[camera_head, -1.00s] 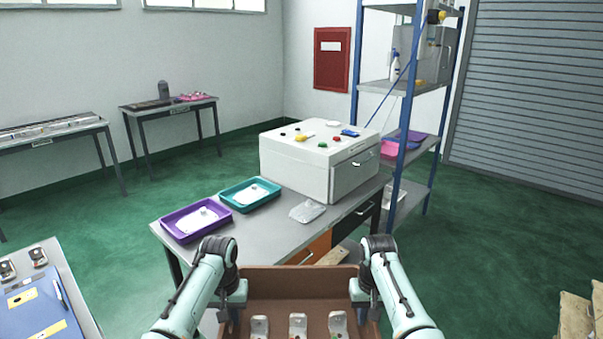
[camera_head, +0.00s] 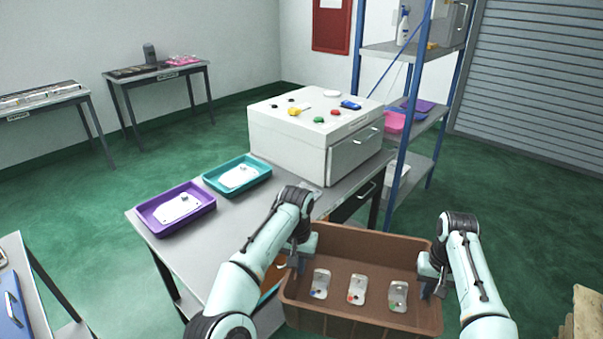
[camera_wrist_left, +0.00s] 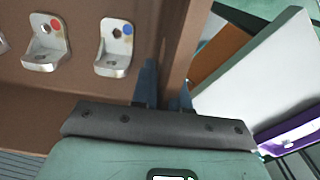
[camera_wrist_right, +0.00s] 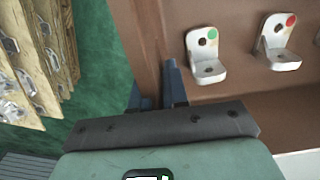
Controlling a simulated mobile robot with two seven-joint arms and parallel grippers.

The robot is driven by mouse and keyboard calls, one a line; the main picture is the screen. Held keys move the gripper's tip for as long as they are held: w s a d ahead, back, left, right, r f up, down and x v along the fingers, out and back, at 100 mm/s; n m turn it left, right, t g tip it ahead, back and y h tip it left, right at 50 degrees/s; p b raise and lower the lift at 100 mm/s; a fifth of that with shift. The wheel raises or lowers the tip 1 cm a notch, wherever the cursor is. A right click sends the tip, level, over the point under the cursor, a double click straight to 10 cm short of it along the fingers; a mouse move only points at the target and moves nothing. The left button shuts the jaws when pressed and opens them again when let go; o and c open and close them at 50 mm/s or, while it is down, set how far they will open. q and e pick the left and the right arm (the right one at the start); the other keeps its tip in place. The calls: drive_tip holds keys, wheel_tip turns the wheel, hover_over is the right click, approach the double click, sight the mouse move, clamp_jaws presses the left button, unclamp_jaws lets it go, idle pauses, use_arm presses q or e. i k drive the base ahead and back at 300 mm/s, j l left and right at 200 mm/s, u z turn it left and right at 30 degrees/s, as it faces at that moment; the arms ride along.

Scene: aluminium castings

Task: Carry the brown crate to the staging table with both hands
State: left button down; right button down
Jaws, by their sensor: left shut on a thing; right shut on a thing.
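The brown crate (camera_head: 366,245) is held between my two arms in the head view, with three metal brackets inside, the middle one (camera_head: 357,289) with a red dot. My left gripper (camera_head: 296,262) is shut on the crate's left wall, which runs between its fingers in the left wrist view (camera_wrist_left: 165,95). My right gripper (camera_head: 432,279) is shut on the right wall, also seen in the right wrist view (camera_wrist_right: 157,95). A grey-topped table (camera_head: 215,232) stands behind and left of the crate, near my left arm. I cannot tell whether this is the staging table.
The table bears a purple tray (camera_head: 150,219), a teal tray (camera_head: 210,184) and a white machine (camera_head: 285,150). A blue-post shelf (camera_head: 407,140) stands behind the crate. Another table (camera_head: 30,262) is at left. Slatted wood (camera_head: 588,318) lies at lower right. Green floor is open at right.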

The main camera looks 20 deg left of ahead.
sight(239, 232)
drive_tip(key=i+l+u, duration=0.1)
drive_tip(key=i, duration=0.2)
drive_tip(key=i+l+u, duration=0.3)
drive_tip(key=u, duration=0.2)
drive_tip(key=i+l+u, duration=0.2)
drive_tip(key=i+u, duration=0.15)
drive_tip(key=i+l+u, duration=0.1)
drive_tip(key=u, duration=0.3)
drive_tip(key=i+l+u, duration=0.2)
drive_tip(key=u, duration=0.2)
drive_tip(key=i+l+u, duration=0.2)
drive_tip(key=u, duration=0.2)
